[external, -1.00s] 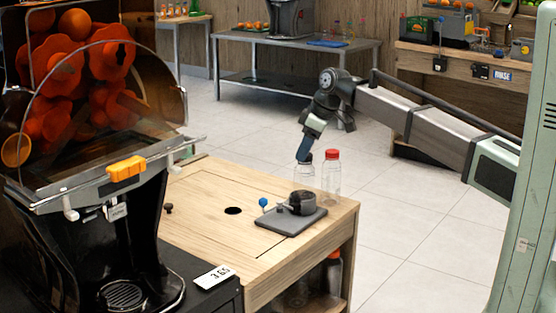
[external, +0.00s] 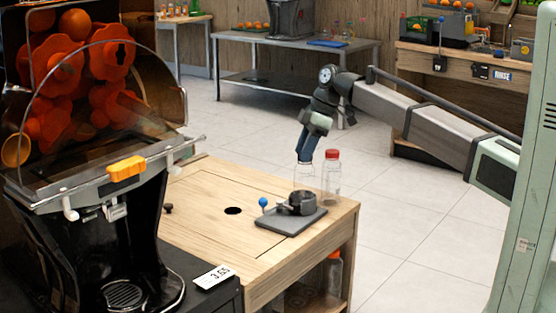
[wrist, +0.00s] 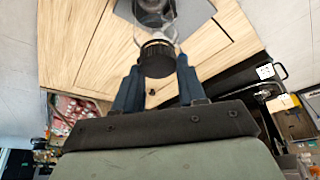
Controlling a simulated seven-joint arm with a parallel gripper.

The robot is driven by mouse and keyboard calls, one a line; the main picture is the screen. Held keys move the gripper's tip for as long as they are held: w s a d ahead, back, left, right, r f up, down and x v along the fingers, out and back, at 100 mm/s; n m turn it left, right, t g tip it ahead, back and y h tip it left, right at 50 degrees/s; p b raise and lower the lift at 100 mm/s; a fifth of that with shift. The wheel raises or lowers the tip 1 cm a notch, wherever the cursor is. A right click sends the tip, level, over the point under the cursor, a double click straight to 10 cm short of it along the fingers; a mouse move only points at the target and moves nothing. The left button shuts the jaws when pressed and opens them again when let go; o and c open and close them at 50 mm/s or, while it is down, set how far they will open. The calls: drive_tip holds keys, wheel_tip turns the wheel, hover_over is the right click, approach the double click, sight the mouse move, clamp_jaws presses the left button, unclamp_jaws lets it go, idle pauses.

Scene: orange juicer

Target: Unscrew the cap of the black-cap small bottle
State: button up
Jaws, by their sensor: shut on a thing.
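The small clear bottle (external: 303,178) stands upright on the wooden table, left of the red-capped bottle. My gripper (external: 304,158) comes down onto its top from above, and the fingers hide the cap in the external view. In the wrist view the ridged black cap (wrist: 157,58) sits between the two blue fingers of my gripper (wrist: 157,80), which are shut on it. The clear bottle (wrist: 150,36) shows just beyond the cap there. I cannot tell whether the cap is loose on the neck.
The red-capped bottle (external: 331,178) stands close to the right of my gripper. A grey plate (external: 292,222) with a dark round holder and a blue-knobbed lever (external: 263,202) lies in front. The table (external: 205,215) has a hole and free room at left. The orange juicer (external: 95,200) stands at far left.

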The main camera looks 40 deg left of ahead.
drive_tip(key=n+h, duration=0.1)
drive_tip(key=n, duration=0.1)
drive_tip(key=shift+a+n+g, duration=0.1)
drive_tip(key=shift+n+g, duration=0.3)
drive_tip(key=shift+n+h, duration=0.4)
drive_tip(key=shift+n, duration=0.8)
drive_tip(key=shift+s, duration=0.1)
drive_tip(key=shift+n, duration=0.5)
drive_tip(key=n+h, duration=0.1)
drive_tip(key=n, duration=0.3)
drive_tip(key=shift+h, duration=0.4)
